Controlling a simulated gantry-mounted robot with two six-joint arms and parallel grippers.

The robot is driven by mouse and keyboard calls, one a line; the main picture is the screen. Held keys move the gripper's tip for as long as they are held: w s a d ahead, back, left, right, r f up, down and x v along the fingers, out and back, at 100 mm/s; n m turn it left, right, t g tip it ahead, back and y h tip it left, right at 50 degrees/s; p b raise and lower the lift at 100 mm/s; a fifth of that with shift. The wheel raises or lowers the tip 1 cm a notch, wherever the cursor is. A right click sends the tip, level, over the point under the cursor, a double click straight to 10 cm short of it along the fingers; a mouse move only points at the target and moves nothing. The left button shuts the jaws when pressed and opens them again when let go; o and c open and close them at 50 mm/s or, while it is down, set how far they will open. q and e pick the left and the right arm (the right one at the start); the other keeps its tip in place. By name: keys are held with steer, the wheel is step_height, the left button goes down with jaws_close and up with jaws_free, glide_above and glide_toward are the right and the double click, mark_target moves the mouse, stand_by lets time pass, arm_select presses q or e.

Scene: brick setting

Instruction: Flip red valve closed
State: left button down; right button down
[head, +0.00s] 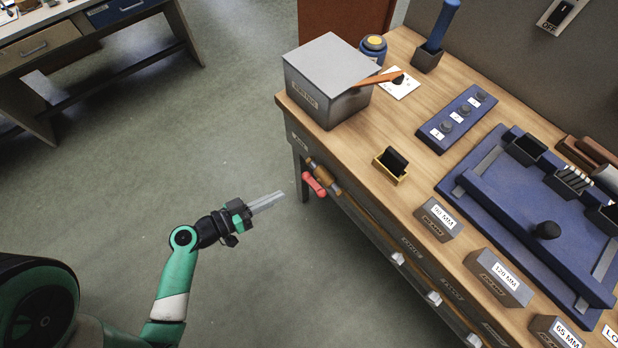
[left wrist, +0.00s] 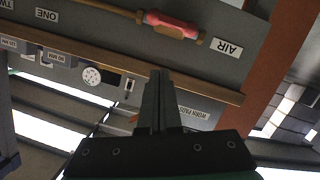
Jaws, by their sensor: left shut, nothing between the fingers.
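The red valve handle (head: 313,184) sits on the front side of the workbench, just below the tabletop edge, beside a brass-coloured valve body and pipe (head: 324,174). In the left wrist view the red handle (left wrist: 172,25) lies along the pipe, close to the AIR label (left wrist: 226,47). My left gripper (head: 282,197) is shut and empty, with its fingers pointing at the valve from the left and a gap between them. In the left wrist view the shut fingers (left wrist: 158,80) sit below the handle in the picture, apart from it. My right gripper is not in view.
The wooden workbench (head: 398,215) carries a grey metal box (head: 328,80), a blue panel with knobs (head: 457,118), a blue fixture (head: 520,215) and labelled grey blocks (head: 438,219). Drawer knobs (head: 397,258) stick out from its front. The floor around my left arm is clear.

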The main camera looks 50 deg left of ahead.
arm_select(q)
steer(key=b+x, duration=0.3)
steer(key=b, duration=0.2)
glide_above(307, 182)
steer(key=s+d, duration=0.2)
steer(key=f, duration=0.2)
steer(key=d+f+b, duration=0.1)
steer(key=f+b, duration=0.1)
steer(key=f, duration=0.1)
steer(key=shift+s+d+f, duration=0.1)
steer(key=shift+d, duration=0.3)
